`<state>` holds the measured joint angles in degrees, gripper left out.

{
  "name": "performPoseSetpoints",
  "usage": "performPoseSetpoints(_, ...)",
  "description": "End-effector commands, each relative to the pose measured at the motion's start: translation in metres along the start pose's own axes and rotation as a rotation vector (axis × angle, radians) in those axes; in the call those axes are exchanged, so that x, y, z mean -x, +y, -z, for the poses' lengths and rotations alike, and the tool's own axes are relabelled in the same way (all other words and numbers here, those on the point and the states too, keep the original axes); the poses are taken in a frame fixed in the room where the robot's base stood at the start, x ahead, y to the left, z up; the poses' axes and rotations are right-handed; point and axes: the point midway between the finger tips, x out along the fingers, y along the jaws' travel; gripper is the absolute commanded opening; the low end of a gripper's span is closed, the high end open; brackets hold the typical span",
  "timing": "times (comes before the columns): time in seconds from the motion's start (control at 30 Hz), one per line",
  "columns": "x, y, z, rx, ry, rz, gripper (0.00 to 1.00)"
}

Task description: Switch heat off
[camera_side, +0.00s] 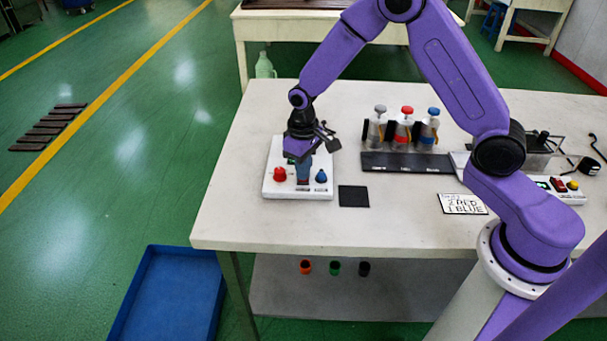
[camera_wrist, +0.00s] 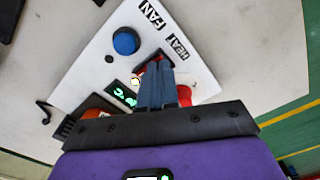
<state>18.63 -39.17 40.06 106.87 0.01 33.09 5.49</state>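The white control box (camera_side: 290,192) sits at the left end of the table; it also shows in the wrist view (camera_wrist: 85,82). It carries a blue knob (camera_wrist: 126,41), a red dome (camera_side: 279,174) and labels reading FAN (camera_wrist: 150,12) and HEAT (camera_wrist: 178,46). My gripper (camera_side: 303,182) points down at the box between the red dome and the blue knob. In the wrist view its fingers (camera_wrist: 157,66) lie side by side, shut, with nothing seen between them. The tips cover most of a dark-framed reddish switch beside the HEAT label. I cannot tell whether they touch it.
A green lit display (camera_wrist: 125,93) and a small bright light (camera_wrist: 135,81) show beside the fingers. A black square pad (camera_side: 353,196) lies right of the box. A rack (camera_side: 405,163) with three capped bottles and a written card (camera_side: 463,204) stand farther right.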

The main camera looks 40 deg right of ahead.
Motion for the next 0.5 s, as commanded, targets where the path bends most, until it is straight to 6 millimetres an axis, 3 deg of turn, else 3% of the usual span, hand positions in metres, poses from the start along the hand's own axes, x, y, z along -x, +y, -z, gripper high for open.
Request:
performPoseSetpoints(0.3,-0.003,0.000,0.000,0.000,0.001,0.000,0.00)
performPoseSetpoints(0.5,0.009,0.000,0.001,0.000,0.003,0.000,0.00)
